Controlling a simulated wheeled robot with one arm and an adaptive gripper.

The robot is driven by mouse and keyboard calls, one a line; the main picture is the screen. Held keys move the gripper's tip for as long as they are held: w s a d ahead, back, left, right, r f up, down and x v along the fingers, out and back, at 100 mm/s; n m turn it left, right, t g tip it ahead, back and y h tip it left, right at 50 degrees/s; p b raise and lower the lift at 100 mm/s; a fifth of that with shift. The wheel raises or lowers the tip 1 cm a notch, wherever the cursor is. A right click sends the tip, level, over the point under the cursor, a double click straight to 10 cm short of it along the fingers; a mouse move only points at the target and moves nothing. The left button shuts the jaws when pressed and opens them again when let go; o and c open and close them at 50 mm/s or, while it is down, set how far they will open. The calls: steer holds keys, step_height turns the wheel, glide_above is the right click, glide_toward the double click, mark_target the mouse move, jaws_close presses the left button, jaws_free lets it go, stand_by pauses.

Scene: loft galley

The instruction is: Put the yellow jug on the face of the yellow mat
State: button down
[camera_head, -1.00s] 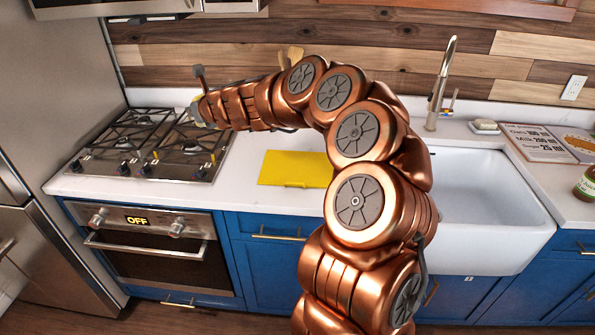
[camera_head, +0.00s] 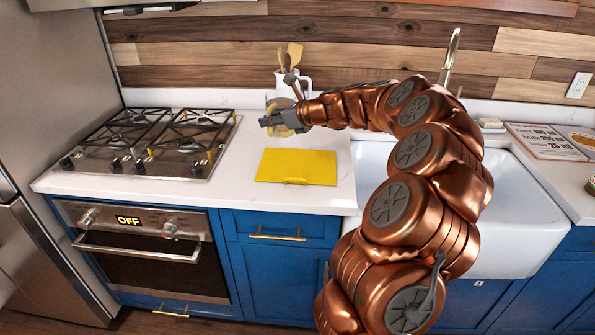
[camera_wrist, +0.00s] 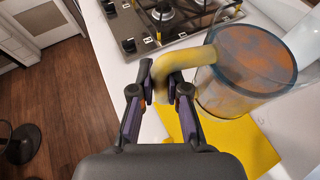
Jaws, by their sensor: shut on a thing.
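The yellow jug (camera_wrist: 245,75) has a clear, see-through body and a thick yellow handle. In the wrist view my gripper (camera_wrist: 162,82) is shut on that handle, with a finger on each side. In the head view my gripper (camera_head: 270,122) is over the counter, and the jug (camera_head: 291,119) is partly hidden by it. The yellow mat (camera_head: 297,166) lies flat on the counter, nearer the front edge than the jug in the picture.
A gas stove (camera_head: 150,142) is left of the mat. A white pitcher with wooden utensils (camera_head: 303,82) stands at the back, close behind my gripper. The white sink (camera_head: 515,215) is to the right. The mat's face looks bare.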

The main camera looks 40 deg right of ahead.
steer(key=s+d+f+n+g+y+b, duration=0.1)
steer(key=s+d+f+y+b, duration=0.25)
steer(key=s, duration=0.55)
steer(key=s+d+f+n+g+h+b, duration=0.15)
steer(key=s+d+f, duration=0.35)
steer(key=s, duration=0.5)
steer(key=shift+t+y, duration=0.45)
steer(key=shift+y, duration=0.15)
steer(key=shift+w+a+f+p, duration=0.45)
steer(key=shift+w+f, duration=0.25)
steer(key=shift+w, duration=1.9)
steer(key=shift+w+a+f+p, duration=0.4)
steer(key=shift+w+f+p, duration=0.2)
steer(key=shift+w, duration=2)
steer(key=shift+w+a+f+p, duration=0.45)
steer(key=shift+w+f, duration=0.3)
steer(key=shift+w, duration=1.85)
steer(key=c, duration=1.2)
jaws_free()
steer(key=shift+f, duration=0.15)
steer(key=shift+d, duration=0.1)
